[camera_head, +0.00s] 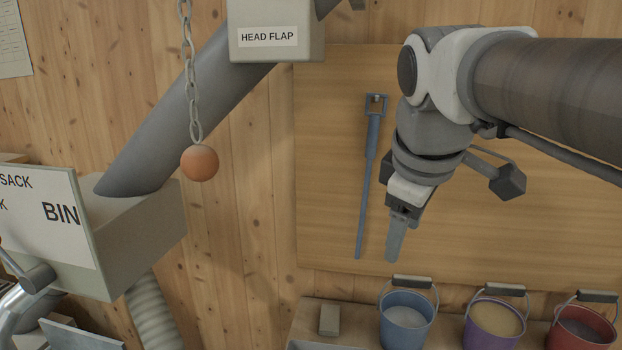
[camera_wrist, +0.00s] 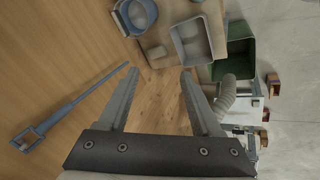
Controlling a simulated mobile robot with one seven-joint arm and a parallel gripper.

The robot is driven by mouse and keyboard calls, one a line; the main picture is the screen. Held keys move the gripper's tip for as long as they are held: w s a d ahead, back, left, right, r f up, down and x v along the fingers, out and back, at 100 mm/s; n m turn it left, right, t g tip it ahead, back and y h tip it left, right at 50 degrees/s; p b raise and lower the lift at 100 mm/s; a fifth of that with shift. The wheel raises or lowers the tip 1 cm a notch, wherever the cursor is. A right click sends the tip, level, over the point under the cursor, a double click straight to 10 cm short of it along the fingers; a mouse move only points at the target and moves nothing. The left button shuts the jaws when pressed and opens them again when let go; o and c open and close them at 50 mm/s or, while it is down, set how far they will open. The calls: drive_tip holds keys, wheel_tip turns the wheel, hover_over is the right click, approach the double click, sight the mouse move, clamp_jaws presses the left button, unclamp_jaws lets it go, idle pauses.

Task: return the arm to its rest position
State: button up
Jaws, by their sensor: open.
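My gripper (camera_head: 397,240) hangs at the end of my arm at the right of the head view, pointing down in front of a wooden board (camera_head: 330,180). In the wrist view my gripper (camera_wrist: 157,80) shows two fingers spread wide with nothing between them. Bare wooden floor or wall shows through the gap. A blue-grey rod with a square eye (camera_head: 370,170) is on the board, left of my gripper and apart from it. It also shows at the left of the wrist view (camera_wrist: 80,104).
Blue (camera_head: 406,316), purple (camera_head: 493,320) and red (camera_head: 580,328) buckets stand along the bottom right. A chain with an orange ball (camera_head: 200,163) hangs left, near a sloping grey tube (camera_head: 190,110) and a box labelled BIN (camera_head: 150,235). A green bin (camera_wrist: 237,50) shows in the wrist view.

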drive_tip(key=s+d+f+m, duration=0.1)
drive_tip(key=s+f+m, duration=0.9)
drive_tip(key=f, duration=0.4)
drive_tip(key=shift+s+d+y, duration=0.35)
drive_tip(key=shift+s+y, duration=0.05)
drive_tip(key=shift+s, duration=0.35)
drive_tip(key=shift+r, duration=0.1)
idle(5.8)
